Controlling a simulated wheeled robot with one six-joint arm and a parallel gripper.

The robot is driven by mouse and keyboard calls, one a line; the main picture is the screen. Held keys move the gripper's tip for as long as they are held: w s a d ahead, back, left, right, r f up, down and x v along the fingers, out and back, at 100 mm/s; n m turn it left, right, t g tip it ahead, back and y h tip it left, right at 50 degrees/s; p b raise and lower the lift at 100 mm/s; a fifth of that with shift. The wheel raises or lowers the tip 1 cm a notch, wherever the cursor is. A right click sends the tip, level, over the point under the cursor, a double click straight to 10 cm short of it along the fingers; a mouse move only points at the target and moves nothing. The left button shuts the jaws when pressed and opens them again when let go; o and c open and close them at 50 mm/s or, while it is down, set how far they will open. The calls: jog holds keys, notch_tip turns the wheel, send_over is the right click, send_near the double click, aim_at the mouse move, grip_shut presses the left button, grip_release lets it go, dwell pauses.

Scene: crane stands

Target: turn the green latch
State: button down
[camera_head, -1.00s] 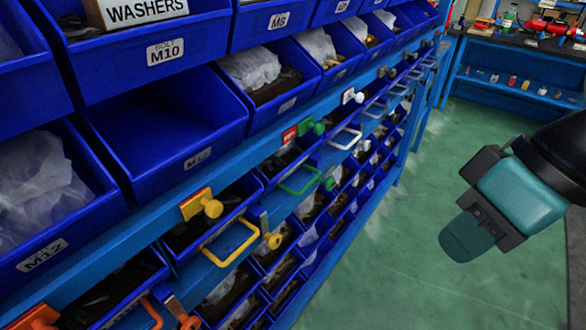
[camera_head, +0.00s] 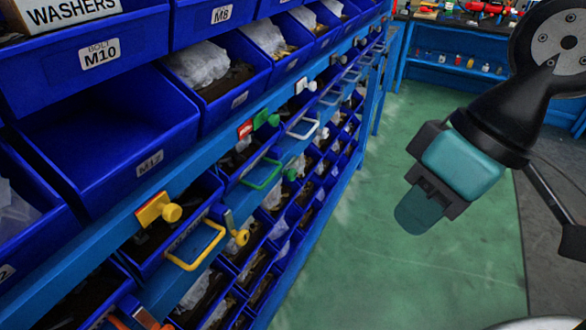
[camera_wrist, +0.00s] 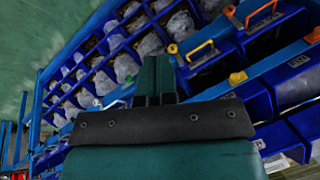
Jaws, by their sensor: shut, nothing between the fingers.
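A green knob (camera_head: 268,118) sits beside a small red plate (camera_head: 245,129) on the blue rail, above a drawer with a green handle (camera_head: 262,175). A second green knob (camera_head: 291,175) is just right of that handle. Which green knob is the latch is not clear. My gripper (camera_head: 420,210) hangs over the green floor, well to the right of the green parts and touching nothing. Its teal fingers are shut and empty.
A yellow handle (camera_head: 196,247) with a yellow knob (camera_head: 240,237) and a yellow plate with a knob (camera_head: 158,209) are nearer on the rack. White knobs and handles (camera_head: 302,127) are farther along. Blue bins fill the left. The floor (camera_head: 350,250) is clear; a workbench (camera_head: 460,75) stands behind.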

jog(key=c, duration=1.8)
grip_release()
jog(key=shift+c, duration=0.2)
jog(key=o, duration=0.4)
jog(key=shift+w+f, duration=0.1)
jog(key=shift+f, duration=0.05)
jog(key=o, duration=0.7)
jog(key=w+f+m, duration=0.1)
jog(key=w+a+f+m+y+b, duration=0.1)
jog(key=f+m+b, duration=0.1)
jog(key=shift+w+a+f, duration=0.15)
jog(key=shift+w+a, duration=0.1)
jog(key=shift+w, duration=0.15)
jog(key=m+t+y+b, duration=0.5)
jog(key=m+t+b, duration=0.35)
jog(key=m, duration=1.75)
send_near(294, 175)
jog(key=shift+m, duration=0.3)
jog(key=p+x, duration=0.2)
jog(key=x, duration=0.7)
jog(key=shift+w+a+f, duration=0.15)
jog(key=shift+w+f, duration=0.05)
jog(key=shift+w, duration=0.15)
jog(key=c, duration=0.9)
